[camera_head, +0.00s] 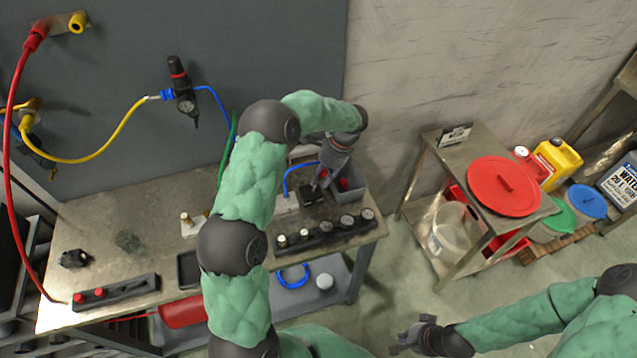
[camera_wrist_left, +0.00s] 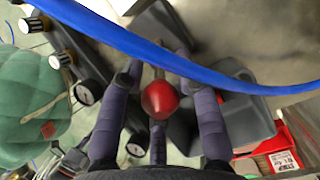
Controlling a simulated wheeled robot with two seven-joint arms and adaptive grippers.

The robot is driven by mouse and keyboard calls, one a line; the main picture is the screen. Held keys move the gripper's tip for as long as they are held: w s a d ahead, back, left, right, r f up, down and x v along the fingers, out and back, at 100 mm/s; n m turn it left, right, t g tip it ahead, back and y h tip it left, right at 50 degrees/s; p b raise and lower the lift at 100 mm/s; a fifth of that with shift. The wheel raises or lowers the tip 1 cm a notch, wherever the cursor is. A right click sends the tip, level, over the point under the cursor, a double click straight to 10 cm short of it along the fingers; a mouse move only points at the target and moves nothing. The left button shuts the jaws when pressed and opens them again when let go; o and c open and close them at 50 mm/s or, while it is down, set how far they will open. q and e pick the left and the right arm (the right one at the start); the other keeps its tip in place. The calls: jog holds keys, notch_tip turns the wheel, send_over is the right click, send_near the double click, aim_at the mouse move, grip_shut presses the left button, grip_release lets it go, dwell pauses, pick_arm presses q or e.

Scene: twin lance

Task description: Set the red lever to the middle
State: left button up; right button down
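The red lever's round red knob (camera_wrist_left: 160,99) shows in the middle of the left wrist view, on a thin metal stem. In the head view a small red spot, seemingly this knob (camera_head: 343,183), shows at a grey box (camera_head: 352,191) on the bench's right end. My left gripper (camera_head: 322,183) is over that box, pointing down. In the left wrist view its fingers (camera_wrist_left: 162,88) are spread on both sides of the knob, with gaps visible. The lever's base is mostly hidden. My right gripper (camera_head: 408,338) is open and empty at the bottom, away from the bench.
A blue hose (camera_wrist_left: 180,66) crosses the left wrist view close to the fingers. A black panel with several knobs and gauges (camera_head: 325,234) lies along the bench's front edge. A steel cart with a red lid (camera_head: 503,187) stands to the right, with open floor between.

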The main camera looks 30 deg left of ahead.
pick_arm(q)
jog(key=shift+x, duration=1.2)
grip_shut()
